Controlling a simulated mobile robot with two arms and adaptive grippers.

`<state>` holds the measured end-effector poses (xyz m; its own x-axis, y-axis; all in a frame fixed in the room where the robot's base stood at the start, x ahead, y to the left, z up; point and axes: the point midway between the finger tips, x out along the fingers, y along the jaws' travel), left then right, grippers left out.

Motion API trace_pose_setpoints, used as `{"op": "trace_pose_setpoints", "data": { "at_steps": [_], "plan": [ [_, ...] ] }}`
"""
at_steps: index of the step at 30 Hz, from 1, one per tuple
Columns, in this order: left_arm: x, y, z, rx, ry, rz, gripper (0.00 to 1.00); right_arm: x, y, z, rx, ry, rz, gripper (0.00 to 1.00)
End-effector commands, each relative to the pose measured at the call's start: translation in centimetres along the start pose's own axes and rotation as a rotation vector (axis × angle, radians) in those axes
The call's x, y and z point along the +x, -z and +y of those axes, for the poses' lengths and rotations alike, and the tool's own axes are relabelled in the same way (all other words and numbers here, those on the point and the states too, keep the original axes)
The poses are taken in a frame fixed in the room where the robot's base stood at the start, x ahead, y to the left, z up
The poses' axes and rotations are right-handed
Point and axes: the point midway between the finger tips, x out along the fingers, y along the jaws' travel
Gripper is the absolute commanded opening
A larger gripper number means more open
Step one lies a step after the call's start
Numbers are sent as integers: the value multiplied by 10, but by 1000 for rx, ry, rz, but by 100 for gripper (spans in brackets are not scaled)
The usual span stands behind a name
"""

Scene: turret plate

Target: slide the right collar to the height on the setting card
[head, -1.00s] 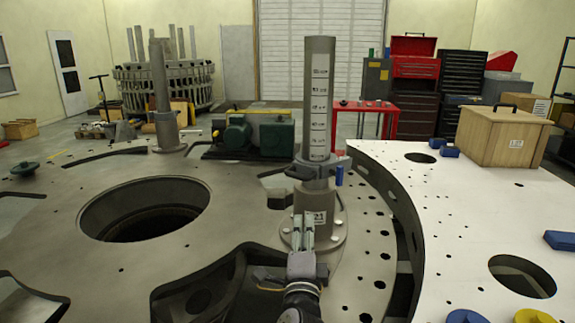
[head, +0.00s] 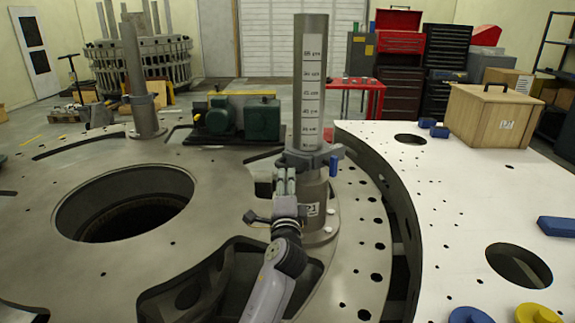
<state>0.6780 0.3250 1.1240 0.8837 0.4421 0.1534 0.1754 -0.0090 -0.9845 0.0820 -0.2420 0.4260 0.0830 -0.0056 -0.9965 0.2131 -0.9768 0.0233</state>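The right collar (head: 313,158) is a dark grey ring around the near upright post (head: 311,40). A blue lever (head: 334,166) sits on its right side. The post carries a white scale with cm marks, and the collar sits just below the lowest visible label. My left gripper (head: 286,174) points up in front of the post, its fingertips at the collar's left front edge. The fingers look close together; whether they touch the collar or hold part of it is unclear. I cannot identify a setting card. My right gripper is not in view.
A second post (head: 136,80) with a collar stands far left, beyond a large round hole (head: 125,205) in the plate. A green motor (head: 240,117) sits behind. A white table (head: 450,215) at right bears a wooden box (head: 487,125), blue parts and a yellow part.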

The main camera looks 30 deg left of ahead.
Motion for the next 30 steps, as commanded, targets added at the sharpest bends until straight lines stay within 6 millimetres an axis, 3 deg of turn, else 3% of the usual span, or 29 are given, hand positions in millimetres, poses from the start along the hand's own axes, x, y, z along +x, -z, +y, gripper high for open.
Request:
{"op": "trace_pose_setpoints", "data": {
  "at_steps": [6,12,25,30],
  "plan": [
    [41,0,-1,-1,-1,-1,36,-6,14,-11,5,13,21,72],
    [63,0,0,-1,-1,-1,36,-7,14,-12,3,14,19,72],
    [70,0,0,-1,0,0,36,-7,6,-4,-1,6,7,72],
    [70,0,0,-1,-1,0,25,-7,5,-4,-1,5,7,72]
  ]
}}
